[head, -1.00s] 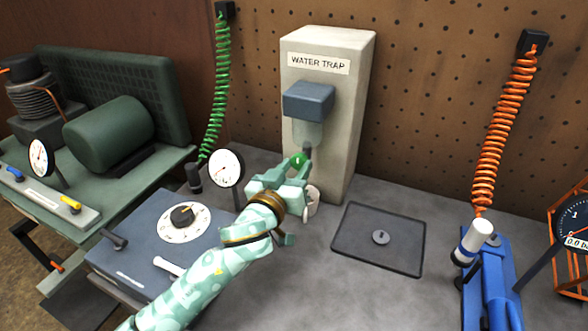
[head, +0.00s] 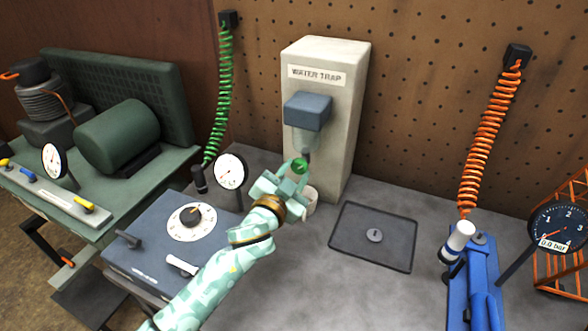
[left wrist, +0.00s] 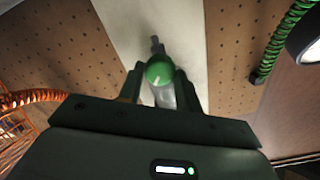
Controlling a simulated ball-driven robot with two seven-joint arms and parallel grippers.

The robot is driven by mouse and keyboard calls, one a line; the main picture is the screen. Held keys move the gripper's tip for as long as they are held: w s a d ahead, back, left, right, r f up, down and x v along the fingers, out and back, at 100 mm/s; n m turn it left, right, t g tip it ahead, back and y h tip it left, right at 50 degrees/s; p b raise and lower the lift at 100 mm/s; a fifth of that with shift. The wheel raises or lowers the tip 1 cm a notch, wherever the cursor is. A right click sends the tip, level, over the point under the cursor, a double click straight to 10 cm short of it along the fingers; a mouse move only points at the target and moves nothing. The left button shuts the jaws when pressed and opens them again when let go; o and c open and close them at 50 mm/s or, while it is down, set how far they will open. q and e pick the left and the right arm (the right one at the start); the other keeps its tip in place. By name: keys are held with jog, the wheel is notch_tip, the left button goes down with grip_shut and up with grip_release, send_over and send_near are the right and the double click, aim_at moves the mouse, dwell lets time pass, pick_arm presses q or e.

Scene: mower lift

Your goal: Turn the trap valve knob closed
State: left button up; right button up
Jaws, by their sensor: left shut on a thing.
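The water trap (head: 340,120) is a tall pale block with a blue-grey head and a clear bowl (head: 306,140) on its front. Below the bowl is a small green trap valve knob (head: 300,166). My left gripper (head: 293,172) is at the knob, its fingers on either side of it. In the left wrist view the green knob (left wrist: 159,73) with a white mark sits between the two fingertips (left wrist: 160,85), which are shut on it. My right gripper is not in view.
A white cup (head: 311,200) stands under the gripper. A dial gauge (head: 230,171) and a blue-grey box with a black knob (head: 190,215) are at left. Green and orange coiled hoses hang behind.

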pick_arm(q)
jog(key=m+p, duration=0.1)
jog(key=m, duration=0.3)
jog(key=shift+p, duration=0.3)
jog(key=m+p, duration=0.1)
jog(key=m, duration=0.4)
jog(key=shift+f+m, duration=0.1)
jog(key=shift+m, duration=0.3)
jog(key=o, duration=1)
jog(key=p+v, duration=0.2)
jog(key=v, duration=1.4)
jog(key=shift+s, duration=0.25)
